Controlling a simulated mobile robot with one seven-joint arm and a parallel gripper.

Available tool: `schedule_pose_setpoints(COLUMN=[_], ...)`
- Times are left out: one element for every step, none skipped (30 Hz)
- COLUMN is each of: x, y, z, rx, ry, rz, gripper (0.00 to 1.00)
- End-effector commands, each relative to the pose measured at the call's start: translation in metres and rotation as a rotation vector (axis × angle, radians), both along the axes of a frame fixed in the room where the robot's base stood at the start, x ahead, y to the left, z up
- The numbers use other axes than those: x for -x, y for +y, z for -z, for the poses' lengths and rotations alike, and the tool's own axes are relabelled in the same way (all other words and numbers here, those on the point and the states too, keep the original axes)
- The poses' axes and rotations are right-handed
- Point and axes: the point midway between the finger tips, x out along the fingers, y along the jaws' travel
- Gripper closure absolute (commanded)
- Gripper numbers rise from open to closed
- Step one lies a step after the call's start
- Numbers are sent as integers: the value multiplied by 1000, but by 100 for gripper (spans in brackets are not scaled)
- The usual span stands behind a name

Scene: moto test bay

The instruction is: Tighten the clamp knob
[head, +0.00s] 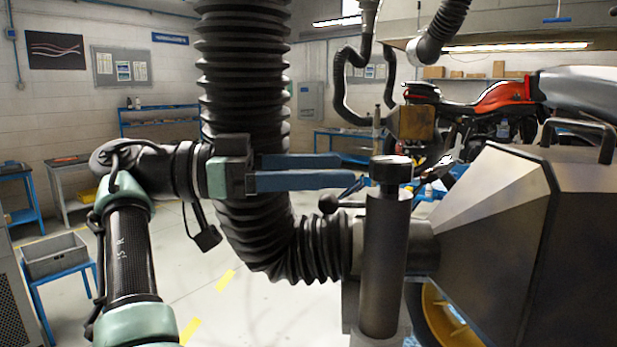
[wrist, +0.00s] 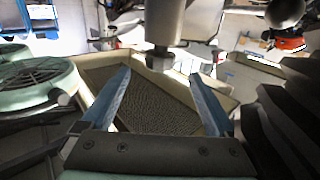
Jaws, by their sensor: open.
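The clamp knob appears to be the black round cap (head: 391,169) on top of an upright dark grey cylinder (head: 385,265), right of the picture's middle. In the wrist view a knob-like end (wrist: 161,61) on a grey cylinder (wrist: 164,20) shows at the top middle, lined up between my fingertips but beyond them. My gripper (head: 352,170) is open and empty, its two blue fingers pointing right at about the knob's height. A small gap shows between the fingertips and the knob. The fingers also show in the wrist view (wrist: 161,74).
A thick black corrugated hose (head: 245,85) hangs behind my gripper and bends to the cylinder's left. A small ball-ended lever (head: 328,203) sits just below the fingertips. A large dark angular housing (head: 520,230) stands close on the right. A red motorcycle (head: 500,97) is farther back.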

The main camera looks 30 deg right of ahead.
Motion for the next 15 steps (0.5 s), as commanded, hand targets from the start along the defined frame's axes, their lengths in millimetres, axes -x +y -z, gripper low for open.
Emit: schedule_pose_setpoints(x=[-2,-3,-4,-5,-5,-6,-6,-7,-7,-7,-7,-7,-7,-7,-7], y=[5,7,9,11,12,13,14,14,15,15,15,15,15,15,15], z=[-1,-1,-1,-1,-1,-1,-1,-1,-1,-1,-1,0,0,0,0], rx=[1,0,0,0,0,1,0,0,0,0,0,0,0,0,0], ry=[0,-1,0,0,-1,0,-1,-1,-1,-1,-1,-1,-1,-1,-1], rz=[-1,-1,0,0,0,0,0,1,1,1,1,1,1,1,1], gripper=[6,6,6,6,6,6,6,6,6,6,6,6,6,6,6])
